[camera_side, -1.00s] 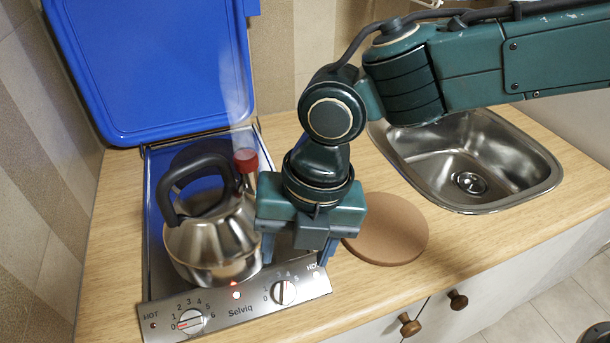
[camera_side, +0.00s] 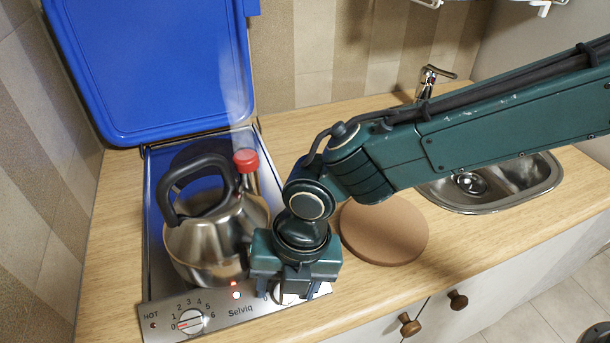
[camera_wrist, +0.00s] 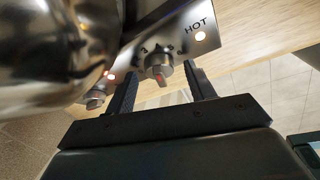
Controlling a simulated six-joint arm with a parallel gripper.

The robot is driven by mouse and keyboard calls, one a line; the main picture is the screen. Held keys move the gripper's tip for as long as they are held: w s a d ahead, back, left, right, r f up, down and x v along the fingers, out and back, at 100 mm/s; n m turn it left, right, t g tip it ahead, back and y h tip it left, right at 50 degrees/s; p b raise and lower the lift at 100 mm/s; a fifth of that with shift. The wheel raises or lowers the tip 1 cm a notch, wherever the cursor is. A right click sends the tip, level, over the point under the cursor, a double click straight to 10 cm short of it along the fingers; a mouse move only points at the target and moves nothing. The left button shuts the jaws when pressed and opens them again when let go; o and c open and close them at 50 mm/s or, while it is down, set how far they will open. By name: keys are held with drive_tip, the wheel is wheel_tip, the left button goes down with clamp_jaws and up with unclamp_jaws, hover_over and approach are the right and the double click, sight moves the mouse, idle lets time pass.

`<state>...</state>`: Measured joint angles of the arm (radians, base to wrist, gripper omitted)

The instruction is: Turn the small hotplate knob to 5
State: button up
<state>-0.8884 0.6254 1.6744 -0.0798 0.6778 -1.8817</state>
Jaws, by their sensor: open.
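The steel hob panel (camera_side: 242,310) has two knobs. The left knob (camera_side: 190,320) has a 0-to-6 scale, its red mark near 0. The right knob (camera_wrist: 158,67), with a red mark, is mostly hidden by my gripper (camera_side: 288,292) in the side view. The left knob also shows in the wrist view (camera_wrist: 95,99). I cannot tell which knob is the small hotplate's.
A steaming steel kettle (camera_side: 215,240) with a red spout cap (camera_side: 246,160) stands on the hob, close left of my gripper. The blue lid (camera_side: 150,70) stands open behind. A lit lamp (camera_wrist: 200,36) is by HOT. A brown round board (camera_side: 385,230) and sink (camera_side: 500,190) are right.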

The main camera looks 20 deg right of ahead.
drive_tip(key=c, duration=0.9)
drive_tip(key=shift+c, duration=0.3)
drive_tip(key=shift+m, duration=0.3)
drive_tip(key=m, duration=0.1)
drive_tip(key=m+y, duration=0.1)
drive_tip(key=shift+s+d+m+t+y, duration=0.1)
drive_tip(key=shift+d+m+t+y, duration=0.1)
drive_tip(key=shift+m+t+y, duration=0.15)
drive_tip(key=shift+s+d+m+t+y, duration=0.1)
drive_tip(key=shift+m+t+y, duration=0.55)
drive_tip(key=shift+m, duration=1.2)
drive_tip(key=o, duration=1)
drive_tip(key=shift+f, duration=0.1)
drive_tip(key=shift+c, duration=0.2)
